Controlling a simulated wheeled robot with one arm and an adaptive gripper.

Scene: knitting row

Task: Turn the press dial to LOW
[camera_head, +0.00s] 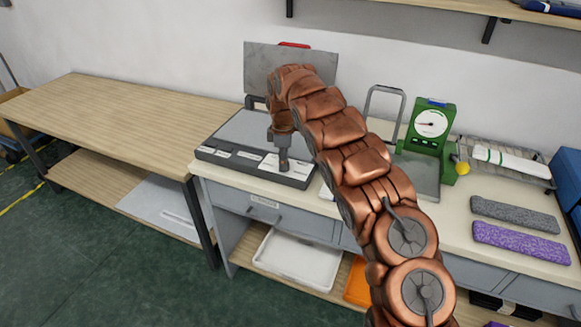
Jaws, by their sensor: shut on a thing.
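The press (228,142) is a low dark grey unit on the bench, with an upright grey plate (262,72) behind it and white labels along its front edge. My gripper (283,163) points down at the right part of that front edge, beside a white label. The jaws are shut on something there. The dial itself is hidden by the gripper, so its setting and the word LOW cannot be read.
A green gauge device (431,126) with a yellow knob stands right of my arm. Grey (515,214) and purple (520,241) knitted pieces lie at the right. An empty wooden table (110,108) stands left. A white tray (297,257) sits on the lower shelf.

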